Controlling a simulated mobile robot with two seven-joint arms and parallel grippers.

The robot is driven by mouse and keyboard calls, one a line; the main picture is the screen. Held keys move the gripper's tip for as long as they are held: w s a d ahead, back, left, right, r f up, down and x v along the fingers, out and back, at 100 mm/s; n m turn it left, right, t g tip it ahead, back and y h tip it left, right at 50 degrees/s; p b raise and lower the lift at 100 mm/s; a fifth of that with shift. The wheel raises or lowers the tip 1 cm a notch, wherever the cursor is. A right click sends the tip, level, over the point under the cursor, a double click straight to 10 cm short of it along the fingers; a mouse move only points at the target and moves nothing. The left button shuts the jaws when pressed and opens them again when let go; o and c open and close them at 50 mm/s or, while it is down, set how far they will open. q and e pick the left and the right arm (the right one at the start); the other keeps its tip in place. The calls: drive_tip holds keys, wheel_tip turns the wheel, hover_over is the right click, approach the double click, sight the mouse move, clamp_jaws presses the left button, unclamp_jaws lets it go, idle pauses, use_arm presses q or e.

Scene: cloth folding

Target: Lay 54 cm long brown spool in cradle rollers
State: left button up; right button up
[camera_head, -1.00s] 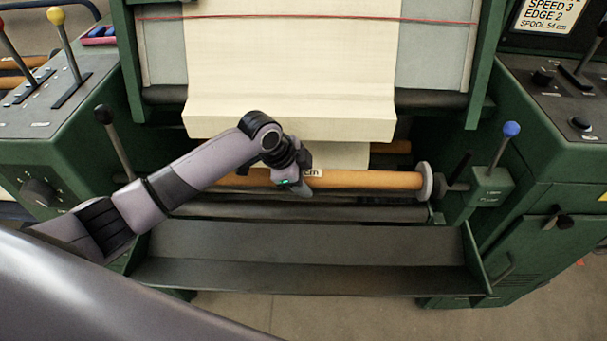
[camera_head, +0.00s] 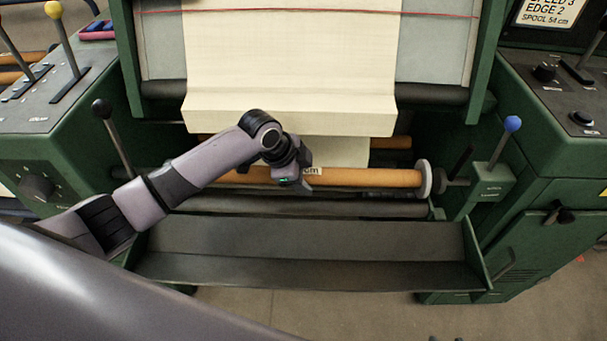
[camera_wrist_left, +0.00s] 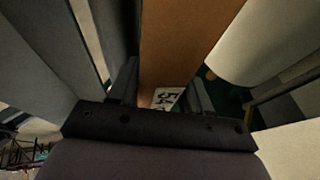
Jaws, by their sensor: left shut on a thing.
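The brown spool (camera_head: 375,177) lies level across the green machine, below the hanging cream cloth (camera_head: 290,60). A pale disc (camera_head: 425,178) is at its right end; its left part is hidden behind my left arm. My left gripper (camera_head: 296,182) is shut on the spool, beside its white label. In the left wrist view the spool (camera_wrist_left: 180,40) runs between the two fingers (camera_wrist_left: 160,92), with the label partly showing "54". A dark cradle roller (camera_head: 360,209) shows just in front of and below the spool. I cannot tell whether the spool touches the rollers. My right gripper is not identifiable.
A dark empty tray (camera_head: 310,265) spans the front. A blue-knobbed lever (camera_head: 511,125) stands at right, and black-knobbed (camera_head: 102,108) and yellow-knobbed (camera_head: 54,10) levers at left. Another brown roll (camera_head: 390,143) shows behind the cloth. Two small dark shapes at the bottom edge are unclear.

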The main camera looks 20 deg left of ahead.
use_arm(q)
drive_tip(key=o, duration=1.3)
drive_tip(key=shift+f, duration=0.1)
drive_tip(key=shift+s+f, duration=0.1)
drive_tip(key=shift+s, duration=0.05)
drive_tip(key=shift+s+f, duration=0.1)
drive_tip(key=shift+s, duration=0.05)
drive_tip(key=shift+w+p+v, duration=0.1)
drive_tip(key=shift+w+v, duration=0.05)
drive_tip(key=shift+v, duration=1.15)
drive_tip(key=shift+w+p+v, duration=0.1)
drive_tip(key=shift+w+v, duration=0.1)
drive_tip(key=shift+v, duration=1.05)
drive_tip(key=shift+w+p+v, duration=0.1)
drive_tip(key=shift+w+v, duration=0.05)
drive_tip(key=shift+v, duration=1.15)
